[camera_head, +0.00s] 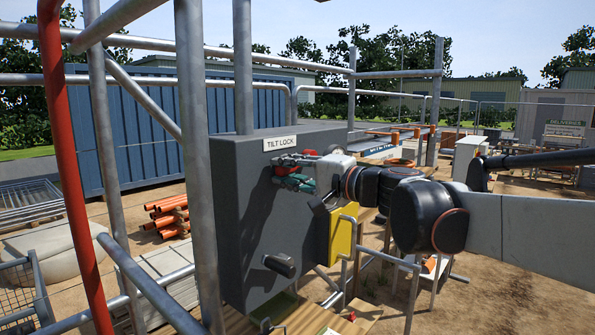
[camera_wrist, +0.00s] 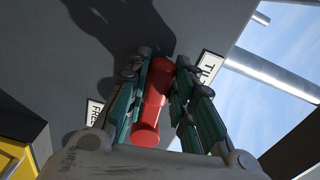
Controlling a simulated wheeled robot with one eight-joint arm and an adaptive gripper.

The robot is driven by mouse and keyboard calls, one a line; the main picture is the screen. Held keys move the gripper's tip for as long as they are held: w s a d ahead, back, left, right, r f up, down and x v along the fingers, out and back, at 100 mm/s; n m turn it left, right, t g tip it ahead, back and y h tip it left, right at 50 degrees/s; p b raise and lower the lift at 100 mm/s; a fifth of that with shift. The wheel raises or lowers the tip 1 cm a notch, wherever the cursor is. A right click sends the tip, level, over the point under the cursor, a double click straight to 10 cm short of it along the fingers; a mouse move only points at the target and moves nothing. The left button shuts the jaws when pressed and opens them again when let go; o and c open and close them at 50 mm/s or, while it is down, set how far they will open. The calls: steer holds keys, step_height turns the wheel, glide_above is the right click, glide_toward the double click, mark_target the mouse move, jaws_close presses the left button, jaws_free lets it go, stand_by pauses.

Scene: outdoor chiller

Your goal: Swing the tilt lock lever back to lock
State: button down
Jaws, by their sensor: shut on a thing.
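The grey box (camera_head: 250,215) carries a white "TILT LOCK" label (camera_head: 280,142) at its top. A red lever (camera_wrist: 153,100) stands on its face, between the two fingers of my gripper (camera_wrist: 162,75) in the wrist view. My gripper is shut on the lever, with a green-padded finger along each side. In the head view my gripper (camera_head: 294,178) is at the upper part of the box face, hiding most of the lever. In the wrist view, part of a "TI…" label (camera_wrist: 209,65) shows right of the lever and a "FREE" label (camera_wrist: 95,111) left of it.
A black handle (camera_head: 279,265) sticks out low on the box face. A yellow box (camera_head: 342,236) stands just right, below my wrist. Grey scaffold tubes (camera_head: 196,160) and a red pole (camera_head: 70,170) stand left. Orange pipes (camera_head: 167,214) lie behind.

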steer(key=shift+r+m, duration=0.6)
steer(key=shift+m, duration=0.2)
steer(key=c, duration=1.4)
jaws_free()
steer(key=shift+o, duration=0.2)
steer(key=v, duration=1.2)
steer(key=shift+s, duration=0.1)
